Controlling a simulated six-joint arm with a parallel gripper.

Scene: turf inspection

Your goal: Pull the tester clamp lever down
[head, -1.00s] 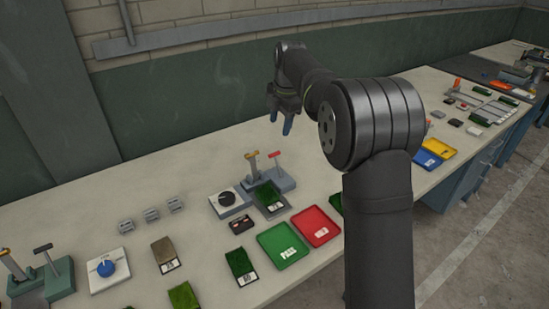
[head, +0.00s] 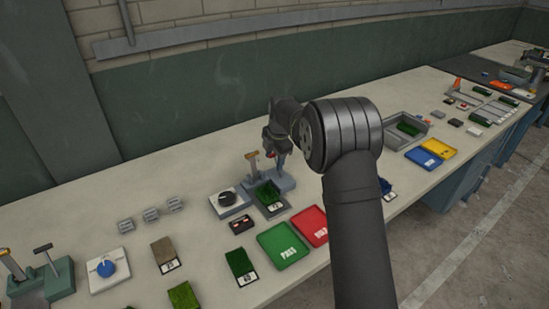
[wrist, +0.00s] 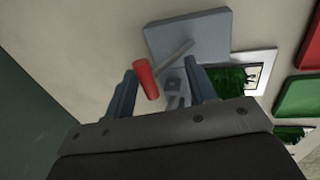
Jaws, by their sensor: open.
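The tester (head: 286,184) is a blue-grey base on the bench with a turf sample (head: 268,194) at its front. Its lever has a red handle (wrist: 145,78) on a thin grey rod (wrist: 173,56), seen in the wrist view. My gripper (wrist: 163,82) is open, with the red handle between its fingers, closer to the left one. No grip on the handle shows. In the head view my gripper (head: 276,150) is above the tester and hides most of the red handle. A post with an orange-tan handle (head: 251,156) stands upright just left of it.
A dial unit (head: 229,200) sits left of the tester. A green PASS tray (head: 282,246) and a red tray (head: 314,226) lie in front. Three small grey blocks (head: 151,215) lie to the left. The bench behind is clear up to the green wall.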

